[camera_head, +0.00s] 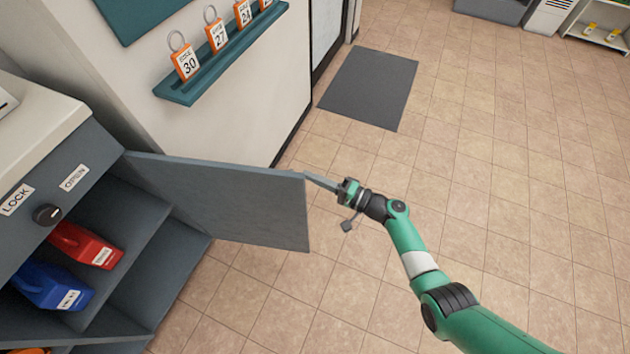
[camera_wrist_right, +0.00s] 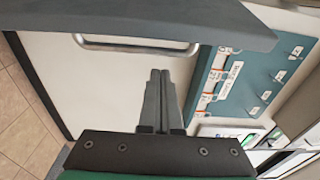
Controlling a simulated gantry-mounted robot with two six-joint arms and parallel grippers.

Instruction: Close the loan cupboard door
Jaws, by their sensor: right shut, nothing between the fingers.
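The loan cupboard (camera_head: 180,270) stands at the left in the head view. Its grey door (camera_head: 225,205) is swung wide open, hinged near the cupboard's far side and sticking out over the floor. My right gripper (camera_head: 309,178) is shut and empty, with its fingertips at the top of the door's free edge. Whether they touch the door is unclear. My left gripper is in neither view.
A red container (camera_head: 85,245) and a blue container (camera_head: 53,287) sit on the cupboard's shelves. A dark knob (camera_head: 46,214) sits between LOCK and OPEN labels. A teal rack (camera_head: 220,55) with orange tags hangs on the wall. The tiled floor is clear apart from a dark mat (camera_head: 369,87).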

